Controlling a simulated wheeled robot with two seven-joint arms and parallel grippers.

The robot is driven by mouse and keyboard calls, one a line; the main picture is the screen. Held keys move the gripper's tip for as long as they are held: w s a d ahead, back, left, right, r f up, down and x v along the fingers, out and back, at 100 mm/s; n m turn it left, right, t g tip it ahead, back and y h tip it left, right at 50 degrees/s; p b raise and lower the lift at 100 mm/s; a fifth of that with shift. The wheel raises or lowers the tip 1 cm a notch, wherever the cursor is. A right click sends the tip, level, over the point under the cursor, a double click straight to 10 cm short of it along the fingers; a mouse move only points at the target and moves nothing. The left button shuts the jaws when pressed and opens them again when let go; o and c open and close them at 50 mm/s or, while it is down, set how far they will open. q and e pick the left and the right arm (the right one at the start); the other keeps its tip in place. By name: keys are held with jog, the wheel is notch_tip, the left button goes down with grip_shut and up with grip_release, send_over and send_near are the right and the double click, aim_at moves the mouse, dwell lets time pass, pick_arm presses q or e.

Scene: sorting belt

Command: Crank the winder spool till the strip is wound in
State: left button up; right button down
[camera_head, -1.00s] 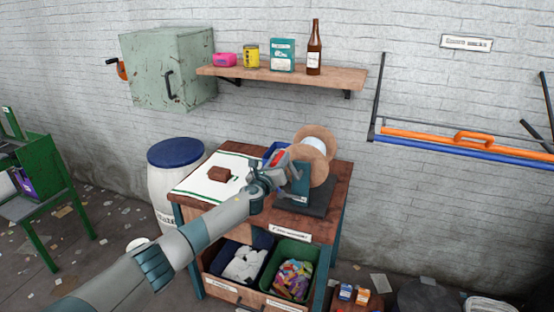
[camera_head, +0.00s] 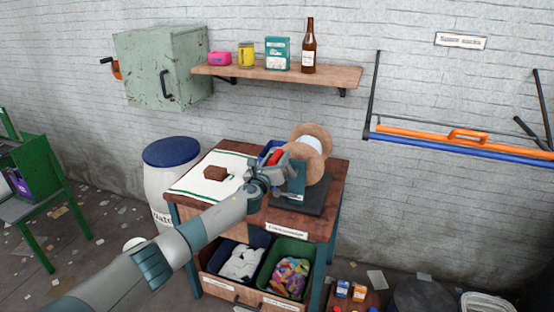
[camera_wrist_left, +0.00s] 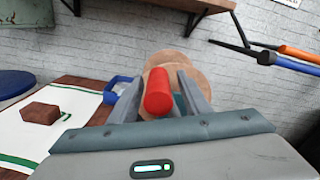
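The winder spool (camera_head: 322,172) has wooden flanges around a pale core and stands on a dark base at the right of the table. Its red crank handle (camera_wrist_left: 158,92) points toward my left wrist camera; it also shows in the head view (camera_head: 276,157). My left gripper (camera_wrist_left: 160,100) has a finger on each side of the handle, and a small gap seems to show beside it. The white strip (camera_head: 196,187) with green edges lies flat on the table, with a brown block (camera_head: 214,173) on it. My right gripper is out of view.
The wooden table (camera_head: 334,196) has a blue bin (camera_wrist_left: 118,90) behind the gripper and open crates below. A shelf (camera_head: 280,76) with a bottle and containers hangs above. A blue-lidded barrel (camera_head: 171,153) stands left. A wall rack (camera_head: 460,142) is at the right.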

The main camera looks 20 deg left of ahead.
pick_arm(q)
jog(key=shift+s+a, duration=0.1)
jog(key=shift+s, duration=0.65)
jog(key=s+b, duration=0.2)
jog(key=s, duration=1.4)
jog(key=shift+a, duration=0.2)
